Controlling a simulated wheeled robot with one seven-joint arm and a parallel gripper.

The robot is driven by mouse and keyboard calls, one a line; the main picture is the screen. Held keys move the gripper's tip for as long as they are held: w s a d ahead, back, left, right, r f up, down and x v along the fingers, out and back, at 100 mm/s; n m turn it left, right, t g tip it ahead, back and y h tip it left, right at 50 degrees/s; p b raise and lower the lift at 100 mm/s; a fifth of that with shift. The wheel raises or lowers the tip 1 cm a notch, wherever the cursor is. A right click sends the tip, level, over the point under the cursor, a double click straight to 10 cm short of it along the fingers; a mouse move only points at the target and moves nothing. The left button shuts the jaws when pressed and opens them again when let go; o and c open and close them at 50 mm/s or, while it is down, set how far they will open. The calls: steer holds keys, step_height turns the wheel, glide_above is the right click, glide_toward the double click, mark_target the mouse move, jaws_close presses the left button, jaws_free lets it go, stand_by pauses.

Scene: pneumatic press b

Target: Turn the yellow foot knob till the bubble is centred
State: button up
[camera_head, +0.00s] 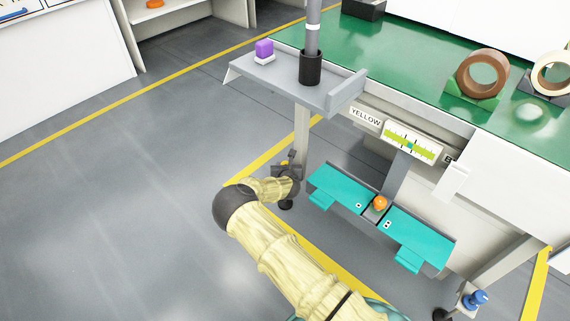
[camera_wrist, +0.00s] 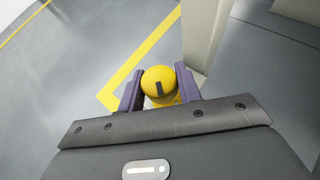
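The yellow foot knob (camera_wrist: 159,83) has a dark stripe on its top and sits by a pale leg post in the wrist view. My gripper (camera_wrist: 159,80) has its two purple fingers on either side of the knob. Whether both touch it or a small gap is left, I cannot tell. In the head view my gripper (camera_head: 289,170) is at the foot of the left leg and hides most of the knob. The level gauge (camera_head: 412,142) has a yellow-green strip with dark marks, beside the YELLOW label. A small teal patch shows near its middle; the bubble's exact place is too small to read.
A blue foot knob (camera_head: 475,299) stands at the lower right. Open floor lies left.

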steer(key=shift+d+m+h+b, duration=0.15)
steer(key=shift+m+h+b, duration=1.6)
steer(key=shift+b, duration=0.9)
steer(key=o, duration=1.2)
steer(key=shift+c, duration=0.2)
steer(key=shift+s+r, duration=0.2)
steer(key=p+v, duration=0.9)
steer(key=v, duration=0.7)
steer(key=shift+s+a+r, duration=0.2)
steer(key=shift+s+a, duration=0.05)
steer(key=shift+s, duration=0.05)
